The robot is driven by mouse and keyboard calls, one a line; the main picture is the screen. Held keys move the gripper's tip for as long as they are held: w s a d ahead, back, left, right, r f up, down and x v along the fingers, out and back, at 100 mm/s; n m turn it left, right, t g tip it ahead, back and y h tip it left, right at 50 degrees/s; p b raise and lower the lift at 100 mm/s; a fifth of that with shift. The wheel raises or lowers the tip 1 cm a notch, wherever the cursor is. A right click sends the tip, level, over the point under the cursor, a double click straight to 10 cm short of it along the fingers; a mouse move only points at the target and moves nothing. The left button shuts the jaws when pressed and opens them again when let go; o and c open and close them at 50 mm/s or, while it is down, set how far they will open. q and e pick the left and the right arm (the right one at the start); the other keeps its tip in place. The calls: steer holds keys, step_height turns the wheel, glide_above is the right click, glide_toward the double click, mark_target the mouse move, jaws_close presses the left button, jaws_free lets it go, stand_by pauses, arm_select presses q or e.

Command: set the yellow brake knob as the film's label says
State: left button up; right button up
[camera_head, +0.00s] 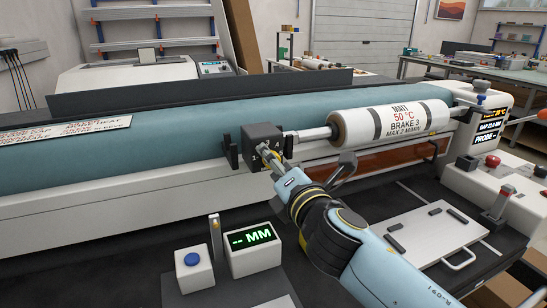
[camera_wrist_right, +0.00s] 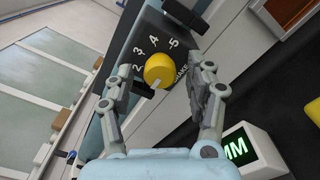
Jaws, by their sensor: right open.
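The film roll (camera_head: 392,124) is white with a label reading "MATT, 50 °C, BRAKE 3, MAX 2 M/MIN". The dark brake box (camera_head: 262,136) stands at the left end of its shaft. In the right wrist view the yellow brake knob (camera_wrist_right: 159,66) sits on the box's dark face, with digits 2, 3, 4 and 5 around it. Its white mark points down and slightly left, away from 3, below the 2; any digit there is hidden. My right gripper (camera_wrist_right: 160,80) is open, one finger on each side of the knob; contact cannot be told. My left gripper is out of view.
A display reading "-- MM" (camera_head: 252,250) and a blue-button box (camera_head: 194,270) stand in front. A white plate (camera_head: 434,232) lies to the right. A control panel with a red button (camera_head: 493,161) is at the machine's right end. The long teal roller (camera_head: 190,140) runs behind the brake box.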

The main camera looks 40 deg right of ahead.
steer(key=shift+w+d, duration=0.1)
steer(key=shift+w, duration=0.2)
steer(key=c, duration=0.6)
jaws_close()
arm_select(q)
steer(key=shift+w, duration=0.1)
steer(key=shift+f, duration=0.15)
arm_select(e)
steer(key=shift+m, duration=0.4)
arm_select(q)
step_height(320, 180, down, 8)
steer(key=b, duration=0.8)
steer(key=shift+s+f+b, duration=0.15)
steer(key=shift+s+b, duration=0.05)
steer(key=shift+b, duration=0.1)
arm_select(e)
steer(key=shift+f+m, duration=0.15)
steer(key=shift+m, duration=8.25)
